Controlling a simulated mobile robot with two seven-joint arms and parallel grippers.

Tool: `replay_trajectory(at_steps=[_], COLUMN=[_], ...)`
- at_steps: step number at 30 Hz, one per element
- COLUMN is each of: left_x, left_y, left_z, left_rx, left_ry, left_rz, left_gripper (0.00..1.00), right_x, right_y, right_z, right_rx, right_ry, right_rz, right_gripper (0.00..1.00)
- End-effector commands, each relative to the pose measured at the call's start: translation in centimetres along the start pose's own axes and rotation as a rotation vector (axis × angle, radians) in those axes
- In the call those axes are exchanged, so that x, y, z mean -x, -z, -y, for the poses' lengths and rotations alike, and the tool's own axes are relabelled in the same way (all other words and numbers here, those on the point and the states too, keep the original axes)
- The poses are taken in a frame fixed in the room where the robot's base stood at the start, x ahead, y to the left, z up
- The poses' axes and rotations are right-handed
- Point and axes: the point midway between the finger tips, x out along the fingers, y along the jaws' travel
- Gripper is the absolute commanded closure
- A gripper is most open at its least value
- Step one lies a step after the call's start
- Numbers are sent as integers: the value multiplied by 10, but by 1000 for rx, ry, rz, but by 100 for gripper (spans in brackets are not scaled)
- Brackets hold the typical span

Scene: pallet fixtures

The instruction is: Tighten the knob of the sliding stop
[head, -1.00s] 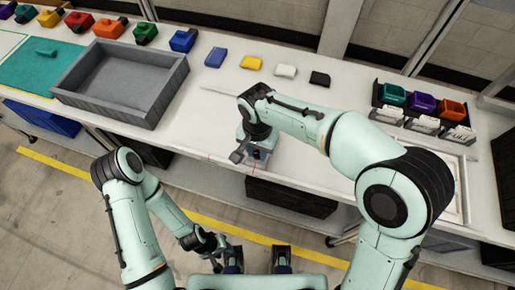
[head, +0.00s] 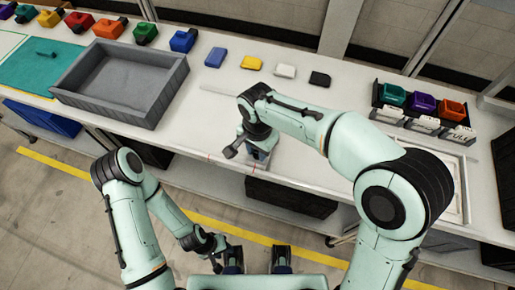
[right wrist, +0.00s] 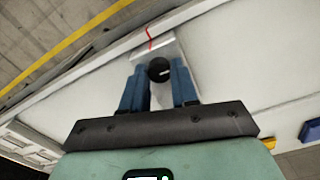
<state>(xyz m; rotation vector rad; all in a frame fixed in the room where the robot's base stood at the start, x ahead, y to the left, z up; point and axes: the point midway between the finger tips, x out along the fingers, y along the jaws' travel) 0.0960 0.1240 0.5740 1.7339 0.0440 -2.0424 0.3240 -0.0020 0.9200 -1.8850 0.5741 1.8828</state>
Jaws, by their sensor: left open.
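The knob (right wrist: 159,70) is round and black with a short white mark on its face, in the right wrist view. It stands on the grey metal sliding stop (right wrist: 153,48) near the table's front edge. My right gripper (right wrist: 159,79) has its two blue fingers on opposite sides of the knob, seemingly shut on it. In the head view my right gripper (head: 260,152) points down at the front edge, and my wrist hides the knob there. My left gripper (head: 224,264) is low, in front of the table, open and away from the stop.
A thin red line (right wrist: 149,38) marks the edge beside the stop. A grey tray (head: 120,92) stands at left on the white table (head: 215,115). Blue, yellow, white and black blocks lie along the back. A rack of coloured bins (head: 422,104) is at right.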

Motion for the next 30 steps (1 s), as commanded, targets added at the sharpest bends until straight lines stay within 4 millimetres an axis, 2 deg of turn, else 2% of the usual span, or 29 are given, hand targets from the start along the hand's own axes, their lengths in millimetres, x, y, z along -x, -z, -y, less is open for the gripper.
replay_trajectory(at_steps=[1,2,10,14,17,24,30], left_x=[0,0,0,1,4,13,20], left_y=[0,0,0,0,1,2,4], left_z=[0,0,0,0,-2,-5,-8], left_rx=[0,0,0,0,-1,-2,-3], left_ry=[0,0,0,0,-1,-2,-3], left_rz=[0,0,0,-1,-2,-5,-9], left_gripper=[57,57,57,57,57,57,57], right_x=[2,1,0,8,24,80,116], right_y=[1,1,0,0,0,1,0], right_z=[1,1,0,1,1,1,1], right_rx=[-1,-1,1,1,1,1,1], right_ry=[4,4,1,3,5,7,4], right_rz=[-2,-2,0,-1,-2,-3,-1], right_gripper=[54,48,48,48,48,48,48])
